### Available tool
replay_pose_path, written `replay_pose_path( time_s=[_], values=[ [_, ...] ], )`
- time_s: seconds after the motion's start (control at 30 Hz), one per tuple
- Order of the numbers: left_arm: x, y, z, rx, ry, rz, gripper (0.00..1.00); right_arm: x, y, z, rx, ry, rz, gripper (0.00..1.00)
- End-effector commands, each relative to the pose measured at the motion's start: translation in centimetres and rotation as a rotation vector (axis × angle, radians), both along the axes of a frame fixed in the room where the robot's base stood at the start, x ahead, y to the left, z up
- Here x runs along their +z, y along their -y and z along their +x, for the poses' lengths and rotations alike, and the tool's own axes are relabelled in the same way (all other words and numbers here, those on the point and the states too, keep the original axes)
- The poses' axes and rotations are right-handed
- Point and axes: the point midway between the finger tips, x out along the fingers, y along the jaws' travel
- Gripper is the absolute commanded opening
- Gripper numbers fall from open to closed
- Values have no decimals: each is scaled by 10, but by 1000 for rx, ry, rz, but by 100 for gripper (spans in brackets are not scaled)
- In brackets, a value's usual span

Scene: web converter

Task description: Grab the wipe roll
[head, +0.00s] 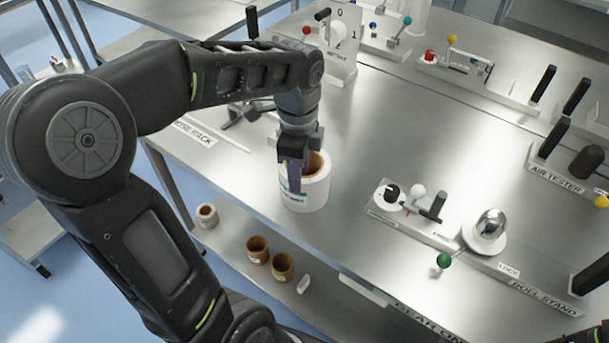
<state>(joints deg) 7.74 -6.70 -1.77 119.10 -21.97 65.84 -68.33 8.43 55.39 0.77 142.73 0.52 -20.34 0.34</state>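The wipe roll (316,192) is a white cylinder with a brown cardboard core and a printed label. It stands upright on the steel table near its left front edge. My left gripper (295,176) points down at the near-left rim of the roll. A finger overlaps the roll's outer side and top edge. Whether another finger sits in the core is hidden, so I cannot tell if the gripper is closed on the wall. My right gripper is not clearly seen.
Right of the roll is a roll stand (440,232) with knobs and a shiny dome. An air tester (566,180) stands farther right, and a dial box (335,45) at the back. Brown cores (283,266) sit on a lower shelf. The table centre is clear.

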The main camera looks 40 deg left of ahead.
Motion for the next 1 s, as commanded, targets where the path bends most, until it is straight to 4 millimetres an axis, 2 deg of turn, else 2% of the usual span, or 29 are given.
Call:
replay_pose_path(
  time_s=[0.1, 0.2, 0.8, 1.0],
  values=[
    [-16, 0, 0, 0, -3, 0, 40, 4, 0, 0, -1, -1, -1, 36],
    [-24, 0, 0, 0, -1, 0, 40, 4, 0, -1, -1, -2, -2, 36],
    [-24, 0, 0, 0, 1, 0, 40, 4, 0, 0, -1, -1, -1, 36],
    [-24, 0, 0, 0, 1, 0, 23, 4, 0, 0, -1, -1, -1, 36]
  ],
)
